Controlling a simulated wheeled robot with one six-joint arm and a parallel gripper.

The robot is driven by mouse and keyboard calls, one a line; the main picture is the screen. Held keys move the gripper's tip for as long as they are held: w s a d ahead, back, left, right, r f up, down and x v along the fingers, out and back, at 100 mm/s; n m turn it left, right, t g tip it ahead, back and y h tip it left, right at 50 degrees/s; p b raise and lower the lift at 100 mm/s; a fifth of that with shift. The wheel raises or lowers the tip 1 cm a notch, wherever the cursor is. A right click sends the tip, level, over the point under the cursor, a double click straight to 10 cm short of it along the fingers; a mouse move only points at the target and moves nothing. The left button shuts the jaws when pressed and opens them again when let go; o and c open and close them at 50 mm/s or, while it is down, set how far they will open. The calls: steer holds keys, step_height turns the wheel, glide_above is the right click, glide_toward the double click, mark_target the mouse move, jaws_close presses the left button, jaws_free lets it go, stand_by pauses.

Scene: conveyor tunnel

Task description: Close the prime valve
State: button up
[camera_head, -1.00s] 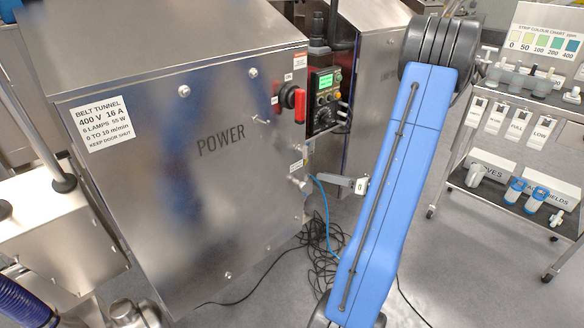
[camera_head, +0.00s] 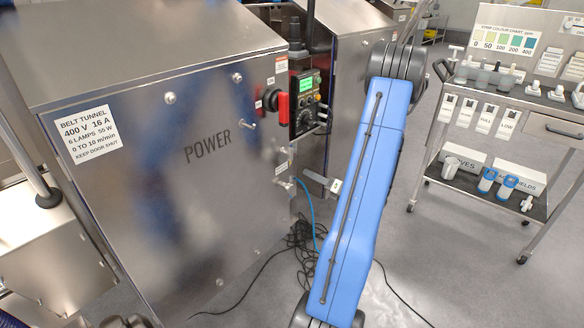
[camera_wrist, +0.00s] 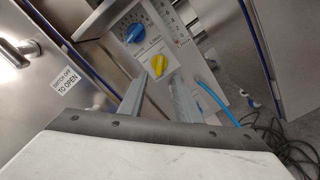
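A grey panel in the wrist view carries a blue knob (camera_wrist: 136,33) and, below it, a yellow knob (camera_wrist: 159,66). Their labels are too small to read, so I cannot tell which is the prime valve. My gripper (camera_wrist: 159,92) is open and empty in the wrist view. Its two fingers point toward the panel, and the yellow knob appears just beyond the gap between them. I cannot tell whether they touch anything. In the head view my blue arm reaches up the middle, and the knob panel is not identifiable there.
A steel belt tunnel cabinet (camera_head: 175,205) with a red switch handle (camera_head: 283,108) stands left of my arm. A blue hose (camera_wrist: 217,100) runs beside the panel. Black cables (camera_head: 300,238) lie on the floor. A cart (camera_head: 558,128) stands at right, with open floor before it.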

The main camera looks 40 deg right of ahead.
steer(key=w, duration=1)
steer(key=shift+w+a, duration=0.4)
steer(key=shift+a, duration=0.05)
jaws_close()
